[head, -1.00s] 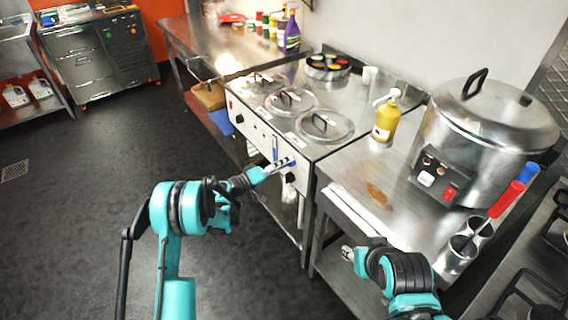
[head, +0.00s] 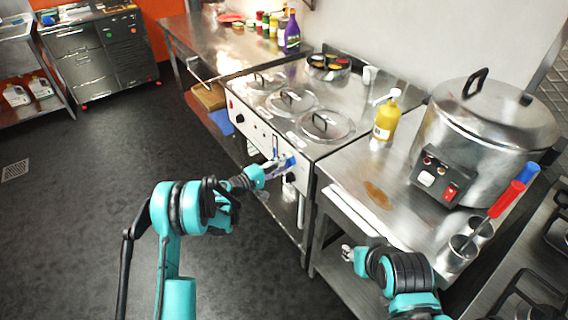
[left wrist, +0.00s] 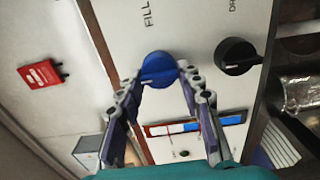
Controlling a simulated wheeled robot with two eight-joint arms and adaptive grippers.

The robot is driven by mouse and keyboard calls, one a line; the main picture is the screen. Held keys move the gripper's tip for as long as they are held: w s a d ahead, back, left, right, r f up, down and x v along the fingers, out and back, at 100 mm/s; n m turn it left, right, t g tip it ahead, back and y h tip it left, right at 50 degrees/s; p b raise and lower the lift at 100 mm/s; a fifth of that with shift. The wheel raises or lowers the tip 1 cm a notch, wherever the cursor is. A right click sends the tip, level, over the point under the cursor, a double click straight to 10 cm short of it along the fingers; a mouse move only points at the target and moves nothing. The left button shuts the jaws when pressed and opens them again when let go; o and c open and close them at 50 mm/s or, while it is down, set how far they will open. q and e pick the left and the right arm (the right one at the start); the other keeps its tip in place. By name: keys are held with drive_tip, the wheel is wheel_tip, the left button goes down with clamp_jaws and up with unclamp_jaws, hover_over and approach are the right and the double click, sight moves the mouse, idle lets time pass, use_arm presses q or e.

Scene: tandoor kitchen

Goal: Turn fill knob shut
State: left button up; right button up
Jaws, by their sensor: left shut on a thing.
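The blue fill knob (left wrist: 159,68) sits on the white front panel (left wrist: 188,25) under the word FILL. In the left wrist view the fingers of my left gripper (left wrist: 162,80) are on both sides of the knob, shut on it. In the head view my left gripper (head: 280,167) reaches the front of the steel cooker, and the blue knob (head: 291,161) shows at its fingertips. My right gripper (head: 347,253) is at the lower middle, away from the knob, too small to tell open or shut.
A black knob (left wrist: 237,56) is close beside the fill knob. A red-and-blue gauge strip (left wrist: 190,127) lies below it. Round lids (head: 325,126) cover the cooker top. A yellow bottle (head: 386,118) and large pot (head: 487,125) stand on the right counter. The floor at left is clear.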

idle(0.3)
use_arm(q)
drive_tip(key=o, duration=1.1)
drive_tip(key=shift+o, duration=0.2)
drive_tip(key=v, duration=1.2)
